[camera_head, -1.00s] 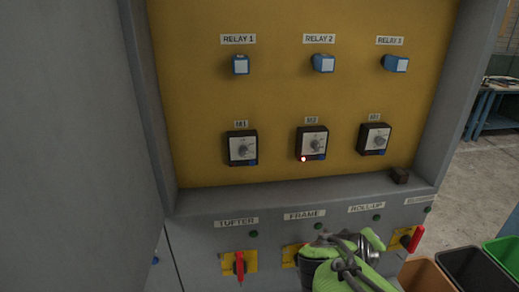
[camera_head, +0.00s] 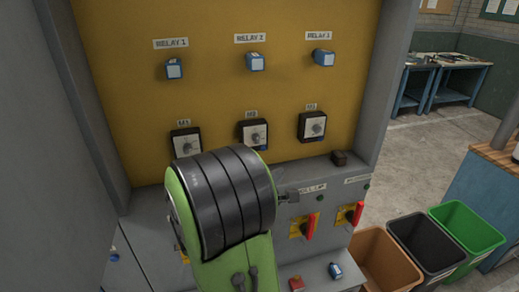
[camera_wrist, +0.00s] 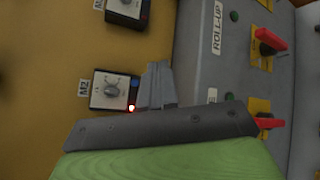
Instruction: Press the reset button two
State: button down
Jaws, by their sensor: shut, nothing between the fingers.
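The M2 unit (camera_head: 253,132) is a black-framed box with a white face and a knob, on the yellow panel below Relay 2. It also shows in the wrist view (camera_wrist: 110,90), turned sideways. There a red light (camera_wrist: 131,108) glows at one corner, and a small blue button (camera_wrist: 135,80) sits at the neighbouring corner. My gripper (camera_wrist: 157,68) is shut and empty, with its grey fingers just beside the button edge of M2. I cannot tell whether it touches. In the head view my arm hides most of the gripper and the red light.
Units M1 (camera_head: 186,141) and M3 (camera_head: 312,126) flank M2. The relays (camera_head: 255,62) sit above. Red switch handles (camera_head: 311,222) stick out from the grey console below. Bins (camera_head: 465,228) stand at lower right.

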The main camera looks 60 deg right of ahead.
jog(key=w+d+p, duration=0.3)
jog(key=w+d, duration=0.3)
dwell(0.3)
jog(key=shift+w, duration=0.1)
jog(key=shift+d, duration=0.1)
dwell(1.7)
jog(key=shift+w+d+p, duration=0.25)
jog(key=shift+w+p, duration=0.05)
jog(key=shift+p, duration=0.05)
jog(key=shift+w+d, duration=0.3)
jog(key=shift+d, duration=0.05)
dwell(0.7)
jog(key=shift+a, duration=0.1)
jog(key=shift+s+a, duration=0.55)
jog(key=shift+s, duration=0.05)
